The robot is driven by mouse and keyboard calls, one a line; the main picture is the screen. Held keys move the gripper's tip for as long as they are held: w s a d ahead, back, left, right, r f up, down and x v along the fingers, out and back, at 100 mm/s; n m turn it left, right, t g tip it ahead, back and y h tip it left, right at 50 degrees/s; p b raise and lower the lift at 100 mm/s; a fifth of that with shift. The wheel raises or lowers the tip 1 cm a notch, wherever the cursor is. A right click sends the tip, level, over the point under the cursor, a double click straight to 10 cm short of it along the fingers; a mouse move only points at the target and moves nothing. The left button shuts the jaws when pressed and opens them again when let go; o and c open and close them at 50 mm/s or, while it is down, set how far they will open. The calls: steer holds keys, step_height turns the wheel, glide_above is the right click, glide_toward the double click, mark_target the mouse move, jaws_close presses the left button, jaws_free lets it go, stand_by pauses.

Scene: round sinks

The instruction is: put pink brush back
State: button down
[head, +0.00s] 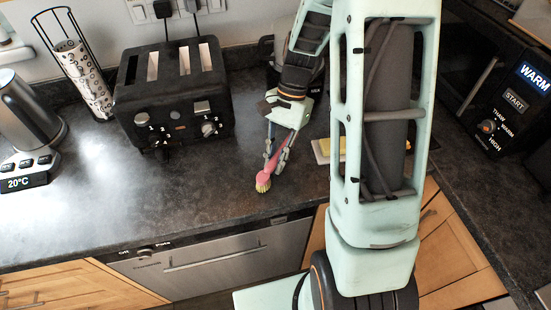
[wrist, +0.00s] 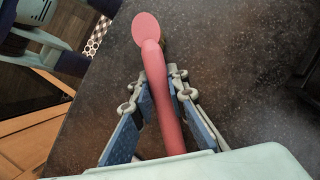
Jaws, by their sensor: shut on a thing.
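The pink brush (head: 264,178) with pale yellow bristles is in my gripper (head: 276,152) in the head view, bristle end pointing down toward the front of the dark counter. In the wrist view the pink brush (wrist: 150,58) runs lengthwise between the two blue-padded fingers of my gripper (wrist: 160,85), its round head beyond the fingertips. My gripper is shut on its handle. I cannot tell whether the bristles touch the counter. The far end of the handle is hidden by the gripper body.
A black toaster (head: 174,92) stands left of my gripper. A yellow and white item (head: 322,150) lies on the counter (head: 110,195), partly behind my arm. A kettle (head: 28,112) and a patterned roll on a holder (head: 84,80) are far left, a black microwave (head: 500,95) right. Counter left of the brush is clear.

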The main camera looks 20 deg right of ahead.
steer(key=shift+f, duration=0.45)
steer(key=c, duration=1.8)
jaws_free()
steer(key=shift+r, duration=0.15)
steer(key=v, duration=1.2)
